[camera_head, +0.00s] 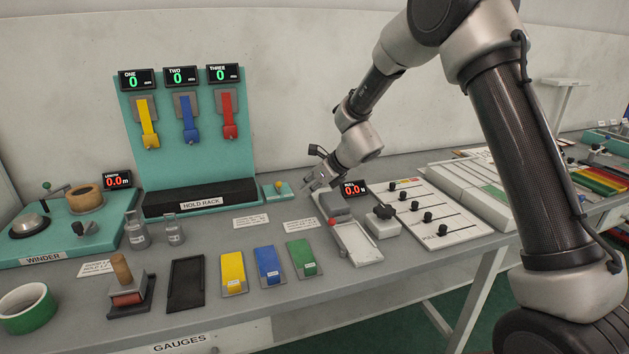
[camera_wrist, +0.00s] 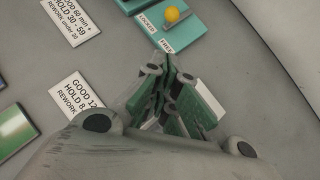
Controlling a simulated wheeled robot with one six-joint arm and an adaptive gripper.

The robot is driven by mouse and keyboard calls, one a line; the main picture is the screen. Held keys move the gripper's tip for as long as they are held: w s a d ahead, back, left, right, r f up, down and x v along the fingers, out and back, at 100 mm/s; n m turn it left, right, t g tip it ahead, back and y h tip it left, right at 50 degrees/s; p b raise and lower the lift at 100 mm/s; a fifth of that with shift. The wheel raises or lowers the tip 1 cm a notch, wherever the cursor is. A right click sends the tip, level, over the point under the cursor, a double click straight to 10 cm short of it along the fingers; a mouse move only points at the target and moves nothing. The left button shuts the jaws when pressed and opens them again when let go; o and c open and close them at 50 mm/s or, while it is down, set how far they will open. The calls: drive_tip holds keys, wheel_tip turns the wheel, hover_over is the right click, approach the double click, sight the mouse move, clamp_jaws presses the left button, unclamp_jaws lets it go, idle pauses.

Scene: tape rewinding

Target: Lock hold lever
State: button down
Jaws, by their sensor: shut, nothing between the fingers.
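The hold lever is a small teal block (camera_head: 270,193) with a yellow knob (camera_head: 279,185), on the bench right of the hold rack. In the wrist view the knob (camera_wrist: 172,15) is at the top edge, beside the labels LOCKED (camera_wrist: 148,22) and FREE (camera_wrist: 167,46). I cannot tell which label the lever is set to. My gripper (camera_head: 308,184) is just right of the block in the head view, apart from the knob. In the wrist view its fingers (camera_wrist: 178,72) are closed together with nothing between them, below the FREE label.
The hold rack (camera_head: 159,207) carries yellow, blue and red strips below three displays. Printed cards (camera_head: 251,221) lie in front of the lever. A pull gauge (camera_head: 335,204) with a red knob and a pale tray (camera_head: 358,243) stand below my gripper.

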sight(277, 184)
drive_tip(key=x, duration=0.3)
drive_tip(key=shift+w+a+f, duration=0.15)
drive_tip(key=shift+a+f, duration=0.05)
drive_tip(key=shift+a, duration=0.05)
drive_tip(key=shift+w+a+r, duration=0.15)
drive_tip(key=shift+w+a, duration=0.55)
drive_tip(key=shift+a, duration=0.25)
drive_tip(key=shift+w+a, duration=0.35)
drive_tip(key=shift+a, duration=0.1)
drive_tip(key=a, duration=0.1)
drive_tip(key=s+a, duration=0.1)
drive_tip(key=a+m, duration=0.1)
drive_tip(key=shift+s+a+t+h, duration=0.3)
drive_tip(key=shift+t, duration=0.1)
drive_tip(key=shift+a, duration=0.3)
